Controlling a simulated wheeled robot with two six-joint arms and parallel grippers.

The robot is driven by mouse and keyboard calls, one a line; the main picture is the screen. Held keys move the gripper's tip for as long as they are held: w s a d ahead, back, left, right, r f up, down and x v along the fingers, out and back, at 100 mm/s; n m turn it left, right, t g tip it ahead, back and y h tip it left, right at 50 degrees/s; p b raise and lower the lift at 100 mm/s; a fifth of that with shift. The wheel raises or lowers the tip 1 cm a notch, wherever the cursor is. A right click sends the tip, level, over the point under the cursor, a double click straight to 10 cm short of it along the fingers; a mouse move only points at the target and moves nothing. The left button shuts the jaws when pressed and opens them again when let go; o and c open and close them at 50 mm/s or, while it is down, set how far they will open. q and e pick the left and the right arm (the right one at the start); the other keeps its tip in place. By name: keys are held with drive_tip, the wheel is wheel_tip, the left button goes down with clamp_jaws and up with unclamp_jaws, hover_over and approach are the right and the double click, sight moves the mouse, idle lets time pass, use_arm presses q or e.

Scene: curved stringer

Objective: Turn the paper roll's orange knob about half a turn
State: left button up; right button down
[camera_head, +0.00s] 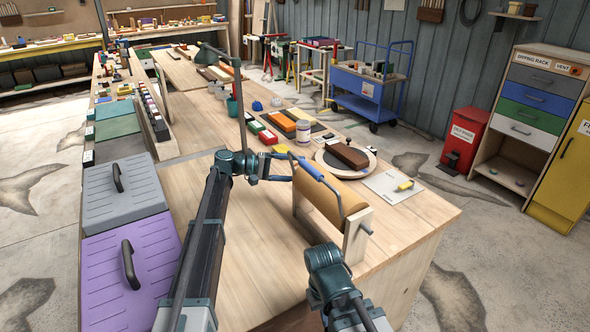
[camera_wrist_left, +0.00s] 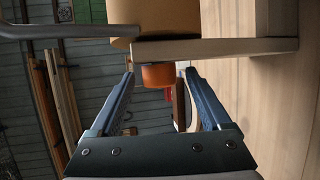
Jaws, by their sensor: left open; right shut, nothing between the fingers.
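The paper roll (camera_head: 328,200) sits in its wooden stand (camera_head: 357,235) near the bench's front right part, with a blue bar (camera_head: 318,180) above it. Its orange knob (camera_wrist_left: 158,76) shows in the left wrist view just beyond the stand's wooden end piece (camera_wrist_left: 215,48). My left gripper (camera_wrist_left: 159,80) is open, with one finger on each side of the knob; gaps show on both sides. In the head view the knob is hidden, and the left gripper (camera_head: 283,178) is at the roll's left end. My right gripper (camera_head: 328,262) is shut and empty, in front of the stand.
A round board with a dark block (camera_head: 346,155) and a white sheet (camera_head: 393,186) lie right behind the roll. Grey (camera_head: 122,195) and purple (camera_head: 130,265) lidded boxes stand at the left. The bench top left of the roll is clear.

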use_arm(q)
drive_tip(key=p+v, duration=0.2)
drive_tip(key=v, duration=1.1)
drive_tip(key=shift+a, duration=0.25)
